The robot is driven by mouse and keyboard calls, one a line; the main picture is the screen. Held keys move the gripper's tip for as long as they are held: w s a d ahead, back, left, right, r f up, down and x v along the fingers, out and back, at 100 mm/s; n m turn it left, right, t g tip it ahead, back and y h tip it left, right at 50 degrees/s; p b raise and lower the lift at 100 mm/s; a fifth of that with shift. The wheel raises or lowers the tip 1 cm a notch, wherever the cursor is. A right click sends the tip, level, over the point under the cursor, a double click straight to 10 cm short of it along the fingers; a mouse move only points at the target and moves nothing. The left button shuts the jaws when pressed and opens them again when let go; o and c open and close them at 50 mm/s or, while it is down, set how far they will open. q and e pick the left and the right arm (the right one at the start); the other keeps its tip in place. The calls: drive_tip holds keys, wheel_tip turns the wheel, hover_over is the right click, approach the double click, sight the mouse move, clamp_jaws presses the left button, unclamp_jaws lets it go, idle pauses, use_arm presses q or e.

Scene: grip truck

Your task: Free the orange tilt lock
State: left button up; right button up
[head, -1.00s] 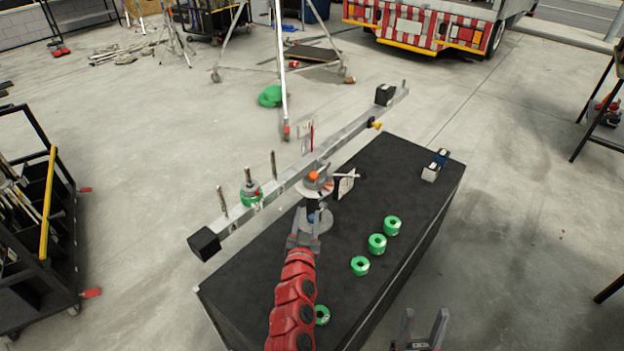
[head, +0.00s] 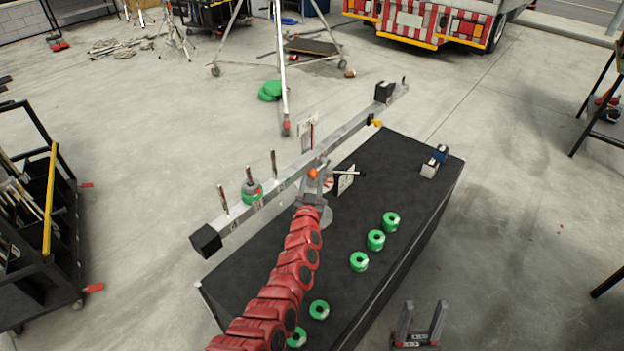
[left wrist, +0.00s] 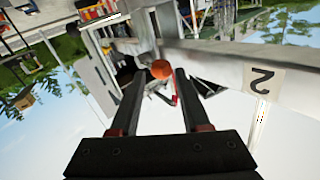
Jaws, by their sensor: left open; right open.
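The orange tilt lock knob (head: 313,173) sits at the middle of the long grey beam (head: 350,127), above the stand on the black case (head: 400,180). My left gripper (head: 311,187) is just on the near side of the knob. In the left wrist view, the knob (left wrist: 160,69) shows between the tips of my open left gripper (left wrist: 158,88). I cannot tell whether the fingers touch it. The stand is partly hidden by my left arm. My right gripper (head: 421,318) is open and empty at the bottom of the head view, to the right of the case.
Several green ring weights lie on the case, one of them at its right (head: 391,222). Another green weight (head: 252,191) is on a beam peg. A white plate (head: 345,181) stands close to the right of the knob. A black cart (head: 40,215) is at left.

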use_arm(q)
drive_tip(key=shift+w+a, duration=0.1)
drive_tip(key=shift+w, duration=0.8)
drive_tip(key=shift+c, duration=0.3)
clamp_jaws()
idle(0.6)
